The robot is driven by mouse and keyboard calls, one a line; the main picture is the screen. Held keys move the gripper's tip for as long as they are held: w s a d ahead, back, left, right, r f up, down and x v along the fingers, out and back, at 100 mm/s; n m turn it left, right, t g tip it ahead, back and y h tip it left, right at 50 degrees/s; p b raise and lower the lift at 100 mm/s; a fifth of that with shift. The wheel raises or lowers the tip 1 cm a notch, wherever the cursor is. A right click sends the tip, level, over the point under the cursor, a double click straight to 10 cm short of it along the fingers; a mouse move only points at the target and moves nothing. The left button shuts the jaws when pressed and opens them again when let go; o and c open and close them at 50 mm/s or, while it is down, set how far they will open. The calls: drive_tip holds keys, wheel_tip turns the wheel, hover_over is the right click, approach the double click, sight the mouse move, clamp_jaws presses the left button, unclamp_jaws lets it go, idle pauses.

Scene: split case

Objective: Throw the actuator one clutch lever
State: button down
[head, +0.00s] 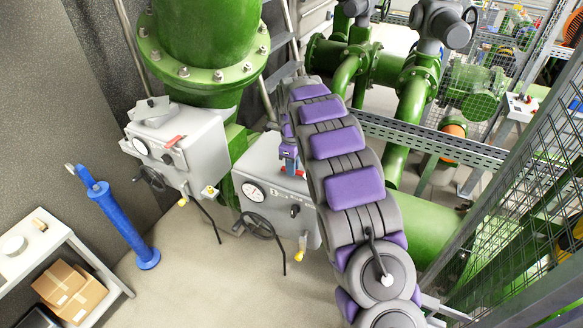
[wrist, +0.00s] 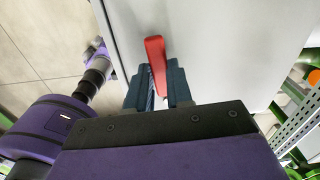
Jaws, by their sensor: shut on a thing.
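Two grey actuator boxes stand side by side in the head view: a left box (head: 205,140) and a right box (head: 265,180). The left box has a red lever (head: 176,140) on its top. My gripper (head: 289,168) reaches down to the top of the right box. In the wrist view my gripper (wrist: 158,88) is shut on a red clutch lever (wrist: 154,55), with a dark finger on each side of it. The lever's upper part sticks out past the fingers over the grey box surface (wrist: 215,45). Its base is hidden by the gripper.
Handwheels (head: 258,226) and gauges sit on the box fronts. A large green pipe (head: 205,40) rises behind. A blue post (head: 120,225) and a white bench (head: 50,245) stand at left. A mesh fence (head: 490,200) is at right. The floor in front is clear.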

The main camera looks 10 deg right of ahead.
drive_tip(key=shift+w+d+r+m, duration=0.1)
drive_tip(key=shift+w+r+m, duration=0.05)
drive_tip(key=shift+w+m, duration=0.2)
idle(0.4)
drive_tip(key=c, duration=1)
unclamp_jaws()
wheel_tip(320, 180, up, 17)
drive_tip(key=p, duration=0.2)
drive_tip(key=shift+s, duration=0.1)
